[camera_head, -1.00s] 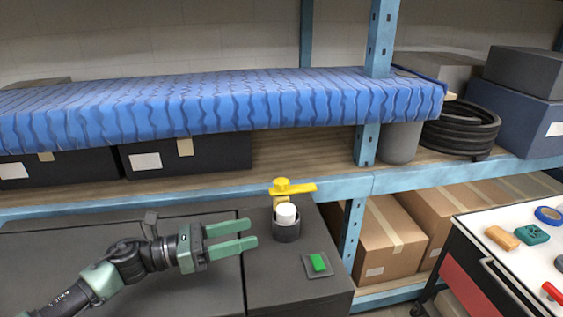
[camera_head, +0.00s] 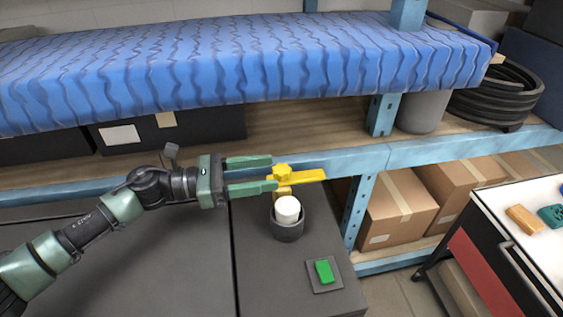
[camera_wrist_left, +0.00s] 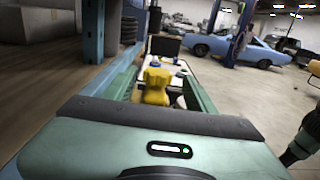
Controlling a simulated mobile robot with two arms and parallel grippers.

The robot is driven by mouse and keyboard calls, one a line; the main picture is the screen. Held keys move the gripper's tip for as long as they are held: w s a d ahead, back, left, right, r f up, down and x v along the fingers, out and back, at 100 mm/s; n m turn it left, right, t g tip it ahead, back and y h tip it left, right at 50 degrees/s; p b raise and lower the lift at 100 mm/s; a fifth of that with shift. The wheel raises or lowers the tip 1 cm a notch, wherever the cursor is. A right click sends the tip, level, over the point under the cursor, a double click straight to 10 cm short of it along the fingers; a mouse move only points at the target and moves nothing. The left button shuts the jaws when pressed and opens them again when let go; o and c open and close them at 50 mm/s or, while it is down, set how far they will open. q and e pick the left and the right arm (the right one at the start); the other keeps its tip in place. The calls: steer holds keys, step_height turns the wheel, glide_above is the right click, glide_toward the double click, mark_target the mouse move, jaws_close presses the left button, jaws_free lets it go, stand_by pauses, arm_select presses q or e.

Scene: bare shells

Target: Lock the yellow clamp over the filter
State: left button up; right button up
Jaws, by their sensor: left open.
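The yellow clamp (camera_head: 297,176) stands raised on a yellow post behind the filter, its bar pointing right. The white filter (camera_head: 287,210) sits upright in a dark round cup (camera_head: 288,231) on the dark bench top. My left gripper (camera_head: 272,174) is open, its green fingers pointing right at the clamp's left end. In the left wrist view the clamp's knob (camera_wrist_left: 157,82) shows between the two fingers. I cannot tell whether the fingers touch it.
A green rocker switch (camera_head: 324,271) on a dark plate lies right of the cup. A blue-covered shelf (camera_head: 220,70) overhangs behind. A light blue post (camera_head: 358,210) stands to the right, with cardboard boxes (camera_head: 398,209) and a tool cart (camera_head: 500,240) beyond.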

mark_target(282, 168)
arm_select(q)
steer(key=shift+w+d+p, duration=0.3)
steer(key=shift+d+p, duration=0.05)
steer(key=shift+d, duration=0.75)
steer(key=shift+w+d+p, duration=0.25)
steer(key=shift+d+p, duration=0.05)
steer(key=shift+d, duration=0.75)
jaws_close()
